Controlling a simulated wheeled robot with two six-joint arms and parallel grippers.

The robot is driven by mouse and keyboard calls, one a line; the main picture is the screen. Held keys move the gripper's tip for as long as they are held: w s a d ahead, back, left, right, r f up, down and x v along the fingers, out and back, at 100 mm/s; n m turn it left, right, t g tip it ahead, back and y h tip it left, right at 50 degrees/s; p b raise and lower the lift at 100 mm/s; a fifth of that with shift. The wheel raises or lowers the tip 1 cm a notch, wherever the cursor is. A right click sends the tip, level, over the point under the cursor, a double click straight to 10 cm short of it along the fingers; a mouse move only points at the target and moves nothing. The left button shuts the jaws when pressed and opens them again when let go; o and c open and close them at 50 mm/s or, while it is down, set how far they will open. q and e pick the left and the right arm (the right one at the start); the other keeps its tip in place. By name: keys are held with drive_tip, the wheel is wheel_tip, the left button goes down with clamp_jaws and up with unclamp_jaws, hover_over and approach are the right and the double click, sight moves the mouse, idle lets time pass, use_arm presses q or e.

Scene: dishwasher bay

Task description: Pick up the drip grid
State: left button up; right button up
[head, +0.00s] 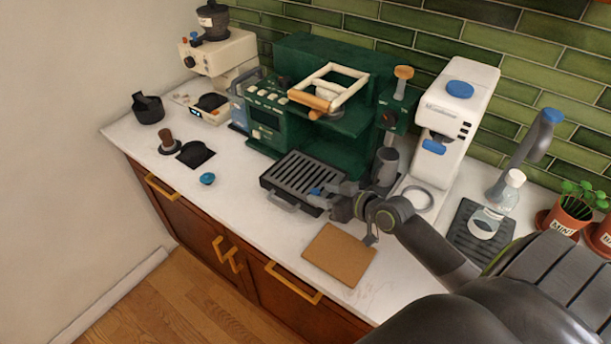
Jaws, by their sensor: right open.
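The drip grid (303,172) is a dark slatted plate lying flat in the black drip tray (268,190) in front of the green espresso machine (262,122). My right gripper (325,197) is open at the grid's right front corner, its fingers low over or beside the edge. A small blue spot shows by the fingertips. Whether the fingers touch the grid cannot be told. The gripper hides part of the tray's right front corner. My left gripper is not in view.
A brown mat (339,255) lies in front of my right gripper. A white grinder (459,115) and a grey cup (386,166) stand to the right of the tray. A blue knob-like piece (207,179) lies to the left. The counter's front left is mostly clear.

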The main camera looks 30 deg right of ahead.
sight(317, 192)
drive_tip(key=shift+p+x, duration=0.35)
drive_tip(key=shift+x, duration=1.5)
drive_tip(key=shift+a, duration=0.1)
drive_tip(key=shift+s, duration=0.1)
clamp_jaws()
